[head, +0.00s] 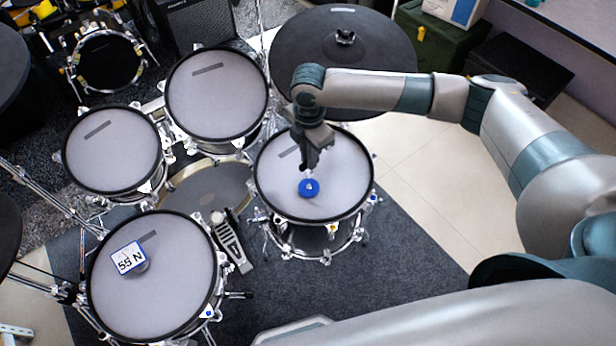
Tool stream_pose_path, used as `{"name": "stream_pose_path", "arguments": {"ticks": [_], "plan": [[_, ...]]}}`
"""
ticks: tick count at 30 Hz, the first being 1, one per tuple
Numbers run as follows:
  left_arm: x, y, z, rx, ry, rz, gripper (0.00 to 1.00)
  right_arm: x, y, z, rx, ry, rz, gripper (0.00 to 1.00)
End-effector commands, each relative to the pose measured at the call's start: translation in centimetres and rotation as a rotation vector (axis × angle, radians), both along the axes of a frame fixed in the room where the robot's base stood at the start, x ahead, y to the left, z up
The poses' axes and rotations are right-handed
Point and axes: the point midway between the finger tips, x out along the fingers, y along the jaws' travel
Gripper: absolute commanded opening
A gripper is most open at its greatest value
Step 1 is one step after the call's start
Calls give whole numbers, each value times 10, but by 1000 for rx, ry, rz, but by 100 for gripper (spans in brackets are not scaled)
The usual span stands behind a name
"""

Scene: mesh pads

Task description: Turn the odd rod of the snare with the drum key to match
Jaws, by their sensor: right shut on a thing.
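My right gripper (308,168) points down over the mesh pad drum (270,190) at centre right. It is shut on a small pale thing, probably the drum key (307,175). A round blue piece (309,189) sits directly below it at the pad; whether the two are joined I cannot tell. The lower left drum (180,270), probably the snare, bears a white and blue card (128,258) reading "55 N", seen upside down or tilted. Its rods round the rim are too small to tell which is odd. My left gripper is not in view.
Two more mesh drums stand at the upper left (112,155) and upper middle (215,95). A dark cymbal pad (345,45) lies behind my right arm. A pedal (231,238) stands between the front drums. Dark carpet (400,270) is clear at lower right.

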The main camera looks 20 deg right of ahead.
Motion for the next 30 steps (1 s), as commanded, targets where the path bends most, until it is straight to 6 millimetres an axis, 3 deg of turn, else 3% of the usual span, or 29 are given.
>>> {"name": "stream_pose_path", "arguments": {"ticks": [8,14,30], "plan": [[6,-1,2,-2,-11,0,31,-1,0,3,2,1,-24,0],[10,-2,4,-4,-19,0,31,-7,0,17,10,4,-155,0],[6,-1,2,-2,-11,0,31,-49,-8,95,23,34,-939,0]]}}
